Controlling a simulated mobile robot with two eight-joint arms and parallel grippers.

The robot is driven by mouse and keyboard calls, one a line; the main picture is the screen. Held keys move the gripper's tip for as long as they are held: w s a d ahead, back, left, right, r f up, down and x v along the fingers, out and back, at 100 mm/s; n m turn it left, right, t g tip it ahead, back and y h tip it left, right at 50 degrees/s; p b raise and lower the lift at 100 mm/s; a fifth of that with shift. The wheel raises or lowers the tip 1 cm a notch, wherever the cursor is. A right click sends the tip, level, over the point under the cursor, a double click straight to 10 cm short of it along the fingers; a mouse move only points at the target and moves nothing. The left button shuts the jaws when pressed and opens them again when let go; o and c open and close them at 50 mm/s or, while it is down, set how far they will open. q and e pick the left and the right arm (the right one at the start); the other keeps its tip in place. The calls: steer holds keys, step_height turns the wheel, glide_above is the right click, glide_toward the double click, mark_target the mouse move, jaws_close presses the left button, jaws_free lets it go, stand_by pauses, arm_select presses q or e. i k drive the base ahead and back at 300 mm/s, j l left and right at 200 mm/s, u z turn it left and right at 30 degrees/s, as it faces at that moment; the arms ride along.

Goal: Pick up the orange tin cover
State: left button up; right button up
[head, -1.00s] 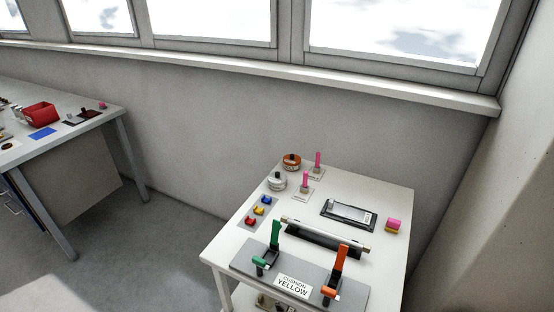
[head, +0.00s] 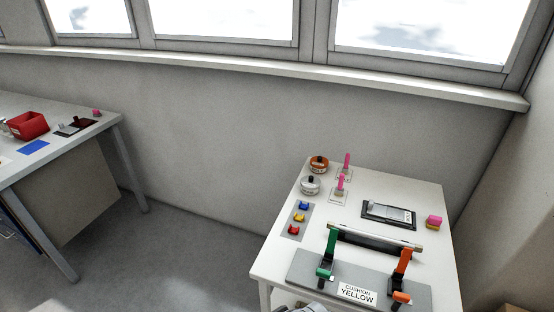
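The orange tin cover (head: 319,163) has a dark knob on top and sits at the far left corner of the small white table (head: 272,262). A similar white tin (head: 310,186) stands just in front of it. Whether the orange cover rests on a tin body is too small to tell. A grey piece at the bottom edge may be part of my own arm; no gripper fingers show.
Two pink pegs on small plates stand right of the tins. Coloured clips (head: 299,217) lie in front. A grey fixture with a green lever (head: 331,246), an orange lever (head: 402,262) and a "CUSHION YELLOW" label fills the front. A workbench (head: 62,150) stands left, with open floor between.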

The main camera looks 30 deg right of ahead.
mark_target(316, 162)
steer(key=i+j+u, duration=0.15)
steer(key=i+j, duration=0.15)
steer(key=i+j+u, duration=0.15)
steer(key=i, duration=0.3)
steer(key=i+j+u, duration=0.2)
steer(key=i+z, duration=0.75)
steer(key=z, duration=0.25)
steer(key=i+j+z, duration=0.25)
steer(key=z, duration=0.2)
steer(key=i+l+z, duration=0.25)
steer(key=z, duration=0.2)
steer(key=i+l+z, duration=0.1)
steer(key=i+z, duration=0.25)
steer(key=z, duration=0.15)
steer(key=i+z, duration=0.3)
steer(key=z, duration=0.15)
steer(key=i+l+z, duration=0.1)
steer(key=i, duration=0.3)
steer(key=k+l, duration=0.05)
steer(key=l, duration=0.05)
